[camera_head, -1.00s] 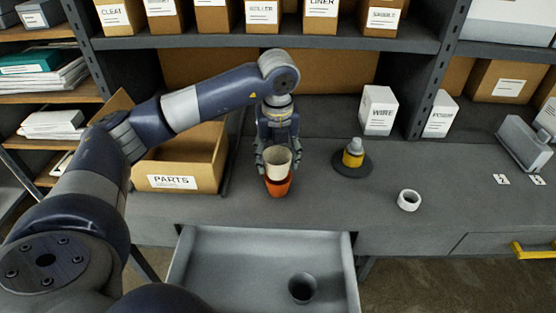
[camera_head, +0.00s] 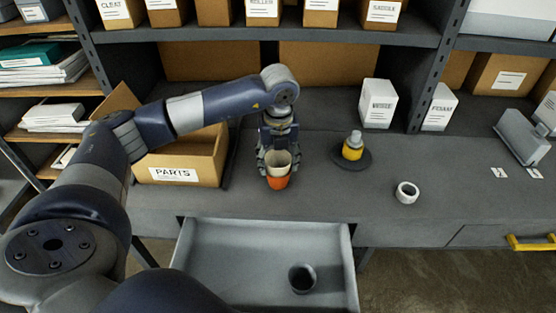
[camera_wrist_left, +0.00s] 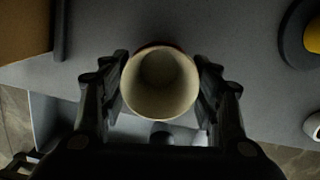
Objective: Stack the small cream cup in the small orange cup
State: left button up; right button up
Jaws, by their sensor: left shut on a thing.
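The small cream cup (camera_head: 279,160) is upright between the fingers of my left gripper (camera_head: 277,166), which is shut on it. The cream cup's lower part is inside the small orange cup (camera_head: 278,183), which stands on the grey bench below. Only the orange cup's front wall shows in the head view. My right gripper is not in view.
An open parts box (camera_head: 190,160) stands left of the cups. A yellow bottle on a dark round base (camera_head: 353,158) and a white ring (camera_head: 407,192) are to the right. An open drawer (camera_head: 260,250) holding a dark cup (camera_head: 302,279) juts out below the bench.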

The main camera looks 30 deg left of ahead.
pick_arm(q)
jog(key=shift+s+f, duration=0.15)
jog(key=shift+f, duration=0.15)
jog(key=o, duration=0.8)
jog(key=shift+o, duration=1.2)
jog(key=shift+w+f, duration=0.1)
jog(key=shift+w, duration=0.15)
jog(key=shift+s, duration=0.1)
